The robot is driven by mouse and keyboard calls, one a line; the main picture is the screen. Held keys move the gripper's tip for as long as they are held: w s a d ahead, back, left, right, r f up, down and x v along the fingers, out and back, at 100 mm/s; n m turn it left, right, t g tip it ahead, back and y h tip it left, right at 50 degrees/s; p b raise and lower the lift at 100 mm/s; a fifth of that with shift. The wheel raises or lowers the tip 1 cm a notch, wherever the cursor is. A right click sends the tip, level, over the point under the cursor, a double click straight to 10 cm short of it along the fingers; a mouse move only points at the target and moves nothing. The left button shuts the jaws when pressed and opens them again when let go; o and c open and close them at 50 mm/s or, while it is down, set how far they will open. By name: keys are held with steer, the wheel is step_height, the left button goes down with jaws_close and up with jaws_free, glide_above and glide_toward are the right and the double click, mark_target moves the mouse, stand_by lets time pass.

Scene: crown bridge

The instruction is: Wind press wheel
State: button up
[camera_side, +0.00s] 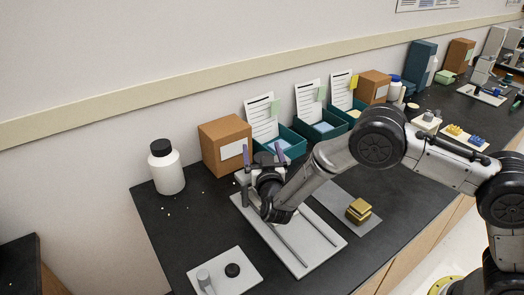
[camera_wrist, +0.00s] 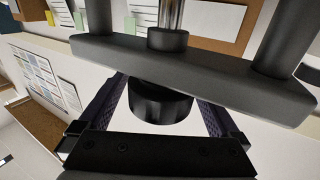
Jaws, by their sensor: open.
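The press stands on a pale base plate (camera_side: 296,243) in the side view, with its upper part mostly hidden behind my gripper (camera_side: 262,155). In the wrist view a dark crossbar (camera_wrist: 215,72) with thick dark columns and a metal screw (camera_wrist: 170,14) fills the upper part. A black ribbed wheel (camera_wrist: 160,103) sits below the crossbar in the picture. The jaws of my gripper (camera_wrist: 160,112) are open, one purple-grey finger on each side of the wheel. Gaps seem to show between wheel and fingers, but contact cannot be ruled out.
A white bottle (camera_side: 167,168) and a brown box (camera_side: 225,145) stand behind the press. Teal trays (camera_side: 293,150) with upright cards line the wall. A white plate (camera_side: 222,272) with small parts lies in front.

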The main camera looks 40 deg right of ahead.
steer(key=c, duration=1.4)
steer(key=shift+o, duration=0.2)
